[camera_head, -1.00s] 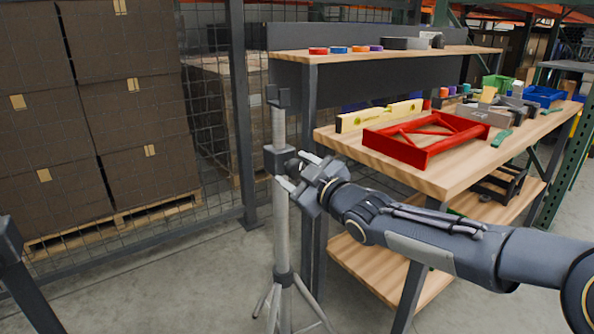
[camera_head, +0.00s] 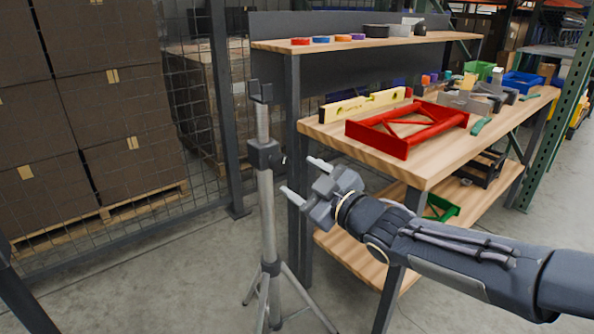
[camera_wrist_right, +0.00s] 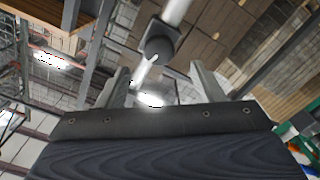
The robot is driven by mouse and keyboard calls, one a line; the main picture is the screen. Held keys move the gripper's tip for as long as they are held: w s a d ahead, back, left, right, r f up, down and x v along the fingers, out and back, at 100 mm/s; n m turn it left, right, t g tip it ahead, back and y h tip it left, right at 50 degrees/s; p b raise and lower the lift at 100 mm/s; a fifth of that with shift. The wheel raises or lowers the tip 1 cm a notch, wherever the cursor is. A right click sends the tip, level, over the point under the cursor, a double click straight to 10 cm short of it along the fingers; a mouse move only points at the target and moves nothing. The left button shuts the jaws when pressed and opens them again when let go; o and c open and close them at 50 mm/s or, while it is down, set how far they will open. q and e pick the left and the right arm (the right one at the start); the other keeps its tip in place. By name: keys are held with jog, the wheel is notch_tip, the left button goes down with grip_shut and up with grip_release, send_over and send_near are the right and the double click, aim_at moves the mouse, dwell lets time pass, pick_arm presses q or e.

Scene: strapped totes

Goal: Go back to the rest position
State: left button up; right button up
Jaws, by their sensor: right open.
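My right gripper (camera_head: 298,176) is open and empty, with its two pale fingers pointing left toward a grey tripod stand (camera_head: 266,215). The stand is upright, with a dark clamp block (camera_head: 264,154) partway up its pole. The fingertips are just right of the stand and look apart from it. In the right wrist view the open fingers of the right gripper (camera_wrist_right: 158,72) show with the stand's dark clamp block (camera_wrist_right: 160,42) beyond them, and nothing is held. My left gripper is not in view.
A wooden workbench (camera_head: 440,165) stands behind and right of the gripper, carrying a red frame (camera_head: 405,147) and a yellow level (camera_head: 362,104). Stacked cartons (camera_head: 125,90) sit behind a mesh fence on the left. Grey floor (camera_head: 170,285) is clear left of the stand.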

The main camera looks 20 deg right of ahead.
dwell(0.3)
jog(key=s+d+f+m+g+h, duration=0.55)
jog(key=s+f+m, duration=0.25)
jog(key=s, duration=0.3)
jog(key=s+a+f+m+g+y+p, duration=0.1)
jog(key=s+a+f+m+g+y, duration=0.2)
jog(key=s, duration=0.5)
jog(key=s+a+f+m+g, duration=0.1)
jog(key=s+a+f+g, duration=0.15)
jog(key=s+f, duration=0.45)
notch_tip(320, 180, up, 34)
jog(key=s+p, duration=0.1)
jog(key=p, duration=3.2)
jog(key=shift+s+d, duration=0.2)
jog(key=shift+d, duration=0.15)
